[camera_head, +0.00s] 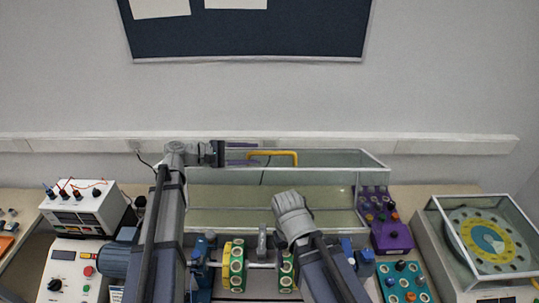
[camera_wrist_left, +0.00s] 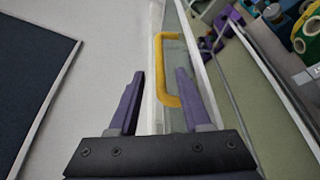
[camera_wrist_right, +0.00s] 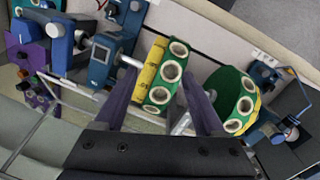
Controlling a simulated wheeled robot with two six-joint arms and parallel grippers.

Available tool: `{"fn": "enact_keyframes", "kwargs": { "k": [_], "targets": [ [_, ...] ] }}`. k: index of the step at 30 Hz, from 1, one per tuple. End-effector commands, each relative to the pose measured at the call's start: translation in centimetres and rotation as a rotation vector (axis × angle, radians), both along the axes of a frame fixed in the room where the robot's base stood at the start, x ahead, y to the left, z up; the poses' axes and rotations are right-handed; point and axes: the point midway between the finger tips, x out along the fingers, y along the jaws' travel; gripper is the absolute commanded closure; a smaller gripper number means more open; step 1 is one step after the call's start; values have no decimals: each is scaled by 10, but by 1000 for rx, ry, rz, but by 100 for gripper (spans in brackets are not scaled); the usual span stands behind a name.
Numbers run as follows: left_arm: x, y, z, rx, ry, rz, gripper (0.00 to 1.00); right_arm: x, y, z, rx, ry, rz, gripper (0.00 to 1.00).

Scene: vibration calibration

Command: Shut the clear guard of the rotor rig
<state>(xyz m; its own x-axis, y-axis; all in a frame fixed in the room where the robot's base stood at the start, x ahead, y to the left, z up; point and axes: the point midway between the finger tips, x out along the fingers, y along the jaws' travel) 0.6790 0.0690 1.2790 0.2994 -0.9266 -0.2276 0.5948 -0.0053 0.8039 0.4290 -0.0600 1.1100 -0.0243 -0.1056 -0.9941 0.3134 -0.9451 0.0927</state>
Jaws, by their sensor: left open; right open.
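The clear guard (camera_head: 340,160) of the rotor rig stands raised behind the rotor, with a yellow handle (camera_head: 285,153) on its upper edge. My left gripper (camera_head: 243,153) is open at the left end of this handle. In the left wrist view the yellow handle (camera_wrist_left: 172,70) lies ahead of and partly between the spread fingers, not gripped. The rotor has green-and-yellow discs (camera_head: 237,265) on a shaft in front of the guard. My right gripper (camera_wrist_right: 158,80) is open and empty above the rotor; in the head view its fingers are hard to make out behind my wrist.
A white instrument box (camera_head: 85,208) stands at the left, above a control panel with buttons (camera_head: 75,270). A purple control box (camera_head: 390,230) and a teal knob panel (camera_head: 405,283) are at the right. A clear-covered disc case (camera_head: 490,240) stands further right.

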Motion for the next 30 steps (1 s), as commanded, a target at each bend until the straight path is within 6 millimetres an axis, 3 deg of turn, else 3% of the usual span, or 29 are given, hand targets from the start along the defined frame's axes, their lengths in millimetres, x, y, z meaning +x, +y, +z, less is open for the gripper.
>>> {"fn": "enact_keyframes", "kwargs": {
  "k": [12,25,30],
  "targets": [
    [18,-55,-15,0,-1,-2,52,0,0,-15,-1,0,3,28],
    [21,-63,-16,1,0,1,52,0,0,-16,-1,0,4,28],
    [21,-63,-16,1,0,1,70,0,0,-16,-1,0,4,28]
  ]
}}
